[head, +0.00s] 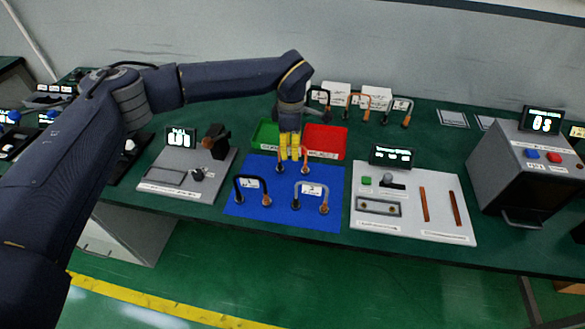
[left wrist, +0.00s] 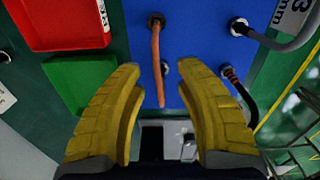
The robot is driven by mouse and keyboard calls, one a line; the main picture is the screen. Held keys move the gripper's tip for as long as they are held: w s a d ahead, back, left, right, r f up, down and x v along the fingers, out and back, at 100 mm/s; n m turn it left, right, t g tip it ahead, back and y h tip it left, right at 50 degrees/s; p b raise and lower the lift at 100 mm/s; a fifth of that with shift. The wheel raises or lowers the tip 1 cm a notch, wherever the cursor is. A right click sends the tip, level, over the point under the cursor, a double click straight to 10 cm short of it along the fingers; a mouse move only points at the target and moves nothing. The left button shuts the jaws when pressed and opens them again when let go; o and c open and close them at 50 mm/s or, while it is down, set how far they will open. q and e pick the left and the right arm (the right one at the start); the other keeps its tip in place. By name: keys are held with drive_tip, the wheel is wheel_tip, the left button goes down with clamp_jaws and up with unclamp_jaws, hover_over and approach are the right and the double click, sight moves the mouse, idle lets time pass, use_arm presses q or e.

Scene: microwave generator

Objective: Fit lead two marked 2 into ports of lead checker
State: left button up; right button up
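My left gripper (head: 290,154) points down over the back of the blue mat. In the left wrist view its yellow fingers (left wrist: 160,72) are open, with an orange lead (left wrist: 156,62) showing between and beyond the tips, apart from both. That lead's ends (head: 305,169) show under the gripper in the head view; its marking is hidden. A black lead (head: 253,181) and a grey lead (head: 311,187) stand in front on the mat. The grey lead's tag reads 3 in the wrist view. A pale panel (head: 440,185) has a grey two-hole plate (head: 378,207); I cannot read whether it is the lead checker. My right gripper is out of view.
A green tray (head: 264,136) and a red tray (head: 327,141) lie behind the mat (head: 245,213). More leads (head: 358,100) stand at the back. A grey tester (head: 175,170) is left of the mat. A box with a display (head: 520,170) stands at right.

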use_arm(q)
drive_tip(key=shift+f, duration=0.65)
drive_tip(key=shift+c, duration=0.4)
clamp_jaws()
